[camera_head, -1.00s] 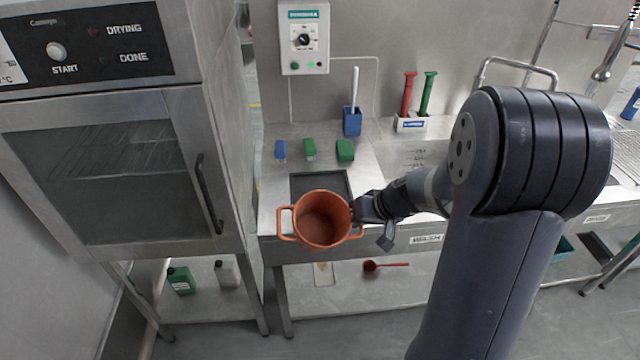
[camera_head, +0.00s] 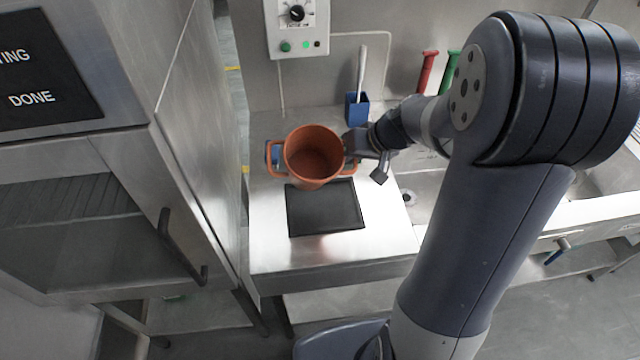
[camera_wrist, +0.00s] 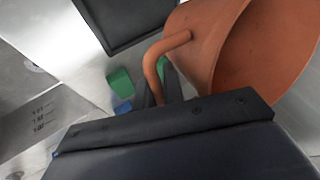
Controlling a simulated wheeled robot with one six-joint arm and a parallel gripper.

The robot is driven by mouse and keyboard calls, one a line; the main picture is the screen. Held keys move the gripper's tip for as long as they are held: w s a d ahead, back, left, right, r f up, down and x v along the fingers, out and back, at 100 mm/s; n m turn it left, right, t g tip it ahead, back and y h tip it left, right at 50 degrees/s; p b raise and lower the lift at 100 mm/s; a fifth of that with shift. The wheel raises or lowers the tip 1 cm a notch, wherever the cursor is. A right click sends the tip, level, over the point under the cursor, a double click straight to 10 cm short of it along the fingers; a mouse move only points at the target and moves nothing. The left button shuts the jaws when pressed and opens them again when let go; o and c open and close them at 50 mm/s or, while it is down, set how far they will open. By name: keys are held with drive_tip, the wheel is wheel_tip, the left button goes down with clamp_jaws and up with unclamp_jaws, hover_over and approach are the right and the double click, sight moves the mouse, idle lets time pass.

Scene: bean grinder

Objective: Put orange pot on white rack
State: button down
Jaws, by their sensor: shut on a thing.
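The orange pot (camera_head: 314,156) has two side handles and is upright, its open top facing the head camera. My gripper (camera_head: 352,150) is shut on its right handle, and the pot appears held above the steel counter near the black plate. In the wrist view the pot (camera_wrist: 222,45) fills the upper right. Its handle (camera_wrist: 156,60) runs down between the fingers of my gripper (camera_wrist: 158,92). No white rack can be made out; a wire rack (camera_head: 70,188) shows dimly behind the glass of the drying oven at left.
A black plate (camera_head: 325,212) is set in the steel counter (camera_head: 275,250). A blue holder (camera_head: 357,108) with a white-handled tool stands behind. The oven (camera_head: 120,200) closes off the left, its door handle (camera_head: 180,245) sticking out. A sink lies to the right.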

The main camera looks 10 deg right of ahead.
drive_tip(key=f, duration=0.9)
drive_tip(key=shift+w+f, duration=0.3)
drive_tip(key=shift+f, duration=0.1)
drive_tip(key=shift+f+b, duration=0.2)
drive_tip(key=shift+b, duration=0.1)
drive_tip(key=c, duration=1.5)
unclamp_jaws()
drive_tip(key=shift+r, duration=0.1)
